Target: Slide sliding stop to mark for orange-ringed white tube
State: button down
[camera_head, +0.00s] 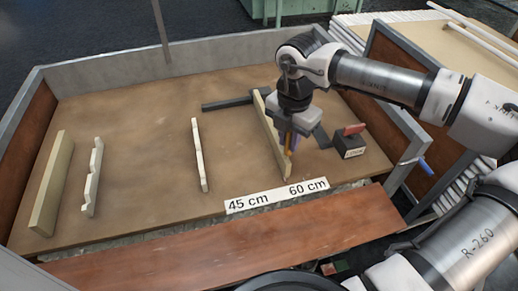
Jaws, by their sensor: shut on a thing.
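The sliding stop appears to be the long pale upright board (264,118) on the right half of the brown bench. Its near end stands just behind the white label strip (270,197), close to the left of the "60 cm" text and right of "45 cm". My gripper (289,148) points down at the board's near half and is shut on it; the fingers partly hide the contact. A small orange part shows at the fingertips. I cannot make out an orange ring on any white tube in view.
A pale fence (52,185) stands at the left, with two notched supports (93,178) (199,155) right of it. A dark block with a red top (349,142) sits right of the gripper. White tubes (480,37) lie at the upper right. The bench between the supports is clear.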

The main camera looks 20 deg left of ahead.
jog(key=w+d, duration=0.1)
jog(key=d, duration=0.1)
jog(key=w+d, duration=0.2)
jog(key=shift+b, duration=0.3)
jog(key=c, duration=1.3)
grip_release()
jog(key=shift+s, duration=0.1)
jog(key=shift+r, duration=0.15)
notch_tip(320, 180, up, 14)
jog(key=shift+f, duration=0.2)
